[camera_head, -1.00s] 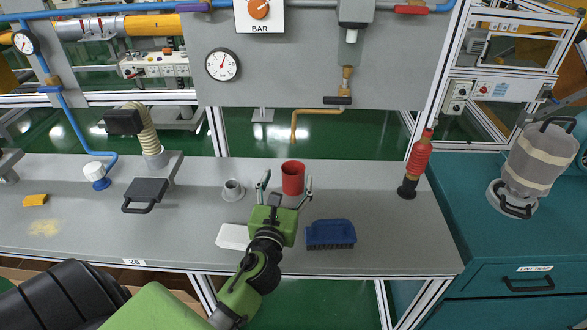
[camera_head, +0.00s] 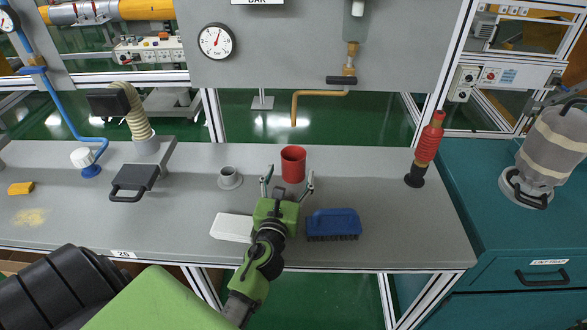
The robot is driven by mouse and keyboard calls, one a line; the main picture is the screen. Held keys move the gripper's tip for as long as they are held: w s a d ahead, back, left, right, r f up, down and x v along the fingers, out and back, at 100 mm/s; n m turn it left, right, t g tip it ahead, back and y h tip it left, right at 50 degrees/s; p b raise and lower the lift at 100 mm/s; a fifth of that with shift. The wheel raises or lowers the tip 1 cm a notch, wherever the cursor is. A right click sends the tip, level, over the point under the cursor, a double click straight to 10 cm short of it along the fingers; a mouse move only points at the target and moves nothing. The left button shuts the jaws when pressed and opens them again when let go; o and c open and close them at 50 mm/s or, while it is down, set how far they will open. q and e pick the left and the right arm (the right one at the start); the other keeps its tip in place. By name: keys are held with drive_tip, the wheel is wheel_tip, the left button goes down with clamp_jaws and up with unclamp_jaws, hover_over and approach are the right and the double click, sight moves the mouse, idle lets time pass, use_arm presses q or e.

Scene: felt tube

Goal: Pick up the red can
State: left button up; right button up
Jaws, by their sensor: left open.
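The red can (camera_head: 293,165) stands upright on the grey workbench (camera_head: 385,220), toward its back edge, with its open top facing up. My left gripper (camera_head: 288,182) is green and black and reaches over the bench from the front. Its two fingers are spread wide and point at the can. The fingertips are on the near side of the can, one toward its left and one toward its right. I cannot tell whether they touch it. My right gripper is not in view.
A blue brush (camera_head: 333,223) lies right of my gripper and a white block (camera_head: 232,227) left of it. A small grey fitting (camera_head: 230,178) stands left of the can. A red bellows piece (camera_head: 429,145) stands at the bench's right end. A bent brass pipe (camera_head: 315,95) hangs behind.

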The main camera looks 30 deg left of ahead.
sight(296, 154)
use_arm(q)
drive_tip(key=x, duration=0.5)
drive_tip(key=shift+w+a, duration=0.15)
drive_tip(key=shift+w, duration=0.15)
drive_tip(key=c, duration=1.2)
